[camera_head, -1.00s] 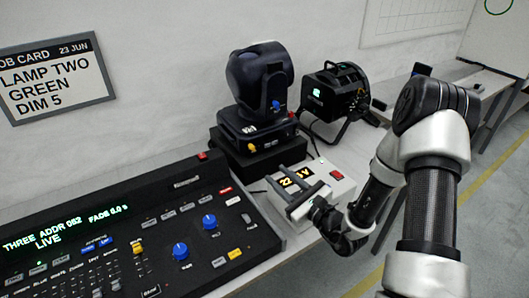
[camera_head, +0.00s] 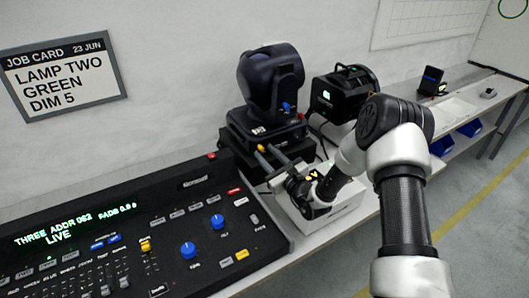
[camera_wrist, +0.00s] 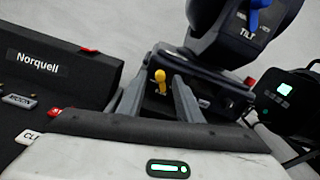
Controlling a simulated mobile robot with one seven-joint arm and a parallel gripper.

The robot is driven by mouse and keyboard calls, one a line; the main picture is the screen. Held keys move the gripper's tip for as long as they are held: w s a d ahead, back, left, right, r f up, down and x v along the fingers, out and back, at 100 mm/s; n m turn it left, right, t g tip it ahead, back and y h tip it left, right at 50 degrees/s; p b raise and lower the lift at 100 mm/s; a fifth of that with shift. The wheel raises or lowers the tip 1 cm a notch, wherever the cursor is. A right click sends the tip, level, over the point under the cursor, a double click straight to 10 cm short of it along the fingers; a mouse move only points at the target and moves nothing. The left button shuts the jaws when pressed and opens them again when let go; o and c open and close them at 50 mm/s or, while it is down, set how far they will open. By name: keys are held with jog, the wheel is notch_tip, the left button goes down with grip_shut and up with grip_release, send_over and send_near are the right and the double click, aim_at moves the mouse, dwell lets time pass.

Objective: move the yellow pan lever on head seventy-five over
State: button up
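The moving head lamp (camera_head: 270,85) stands on a black box at the back of the bench. Its yellow lever (camera_head: 261,148) sits low on the base front; the head's number is too small to read. A blue lever (camera_wrist: 258,5) marked TILT is on the yoke above. My gripper (camera_head: 268,154) is at the base front. In the wrist view my gripper (camera_wrist: 158,88) is open, its fingers either side of the yellow lever; contact is not clear.
A black lighting desk (camera_head: 130,235) fills the left front. A pale box (camera_head: 335,212) lies under my gripper. A second black lamp (camera_head: 342,95) stands just right of the head. The job card (camera_head: 65,75) hangs on the wall. The bench farther right has free room.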

jog(key=shift+x, duration=0.9)
jog(key=shift+c, duration=0.3)
grip_shut()
